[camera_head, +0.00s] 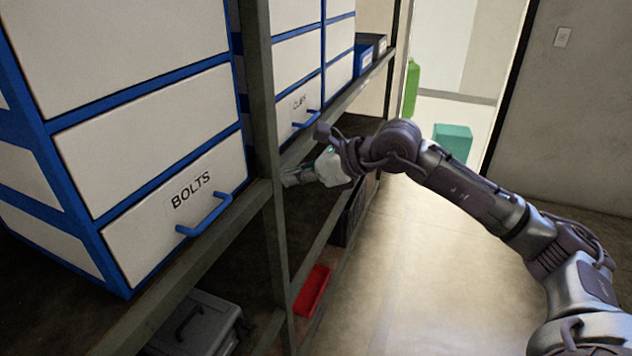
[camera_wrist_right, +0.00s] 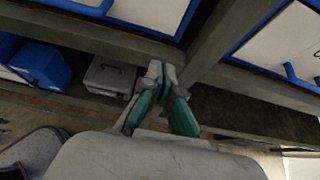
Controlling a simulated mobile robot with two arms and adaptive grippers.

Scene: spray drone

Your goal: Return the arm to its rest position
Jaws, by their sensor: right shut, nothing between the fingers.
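My right arm reaches in from the right in the head view, toward the shelf rack. My right gripper (camera_head: 300,177) is at the rack, near the upright post and below the drawer whose label is only partly readable. In the right wrist view the right gripper (camera_wrist_right: 163,72) has its teal fingers together at the tips, with nothing between them. It points at the rack where a beam and a post meet. I cannot tell whether it touches them. My left gripper is in neither view.
The rack's post (camera_head: 265,120) stands close beside the gripper. A drawer marked BOLTS (camera_head: 180,205) is shut at the left. Below are a grey case (camera_head: 195,325) and a red tray (camera_head: 312,290). The floor (camera_head: 430,270) right of the rack is clear. A teal box (camera_head: 453,141) stands beyond the doorway.

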